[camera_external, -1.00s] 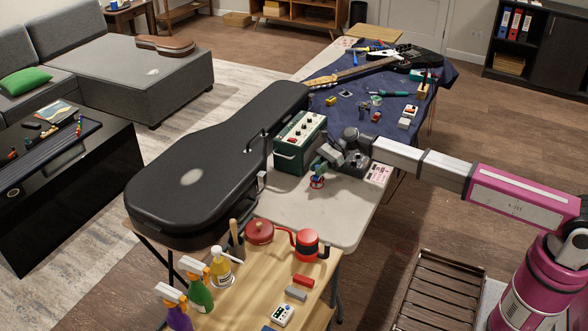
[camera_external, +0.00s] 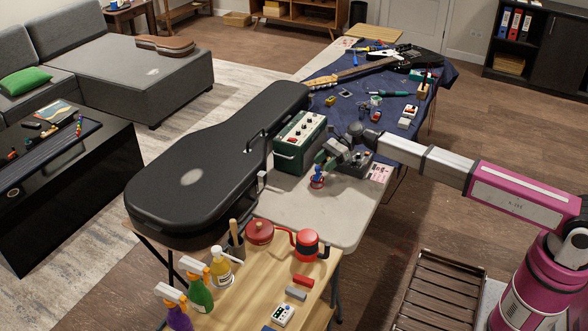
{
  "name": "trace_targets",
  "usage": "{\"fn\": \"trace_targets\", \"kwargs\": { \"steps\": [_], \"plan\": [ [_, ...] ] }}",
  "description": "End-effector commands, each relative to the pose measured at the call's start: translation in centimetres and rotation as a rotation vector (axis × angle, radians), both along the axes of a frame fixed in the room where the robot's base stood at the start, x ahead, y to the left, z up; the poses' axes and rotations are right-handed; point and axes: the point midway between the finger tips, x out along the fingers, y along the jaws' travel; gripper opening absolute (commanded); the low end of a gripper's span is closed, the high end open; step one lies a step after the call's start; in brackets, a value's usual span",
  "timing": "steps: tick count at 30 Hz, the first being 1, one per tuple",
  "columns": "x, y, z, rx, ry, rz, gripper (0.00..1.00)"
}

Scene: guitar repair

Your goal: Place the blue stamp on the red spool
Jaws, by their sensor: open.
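The red spool (camera_external: 317,183) stands upright on the pale tabletop, in front of the green amplifier. The blue stamp (camera_external: 319,171) appears to stand upright on top of the spool. My gripper (camera_external: 324,158) is open, just above and to the right of the stamp. It looks clear of the stamp, but the gap is too small to be certain.
The green amplifier (camera_external: 299,142) stands close behind and left of my gripper. A black guitar case (camera_external: 190,185) lies to the left. A dark box (camera_external: 355,166) sits under my wrist. The pale tabletop (camera_external: 335,217) in front of the spool is free.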

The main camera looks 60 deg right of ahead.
Motion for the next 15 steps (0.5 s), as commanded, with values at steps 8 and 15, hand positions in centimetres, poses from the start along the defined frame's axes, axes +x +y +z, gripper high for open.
{"fn": "trace_targets", "kwargs": {
  "steps": [8,15],
  "plan": [
    [-2.4,-4.7,2.2,-0.001,-0.001,-0.001,0.5],
    [-3.4,-6.9,3.2,0.0,0.0,-0.001,0.5]
  ]
}}
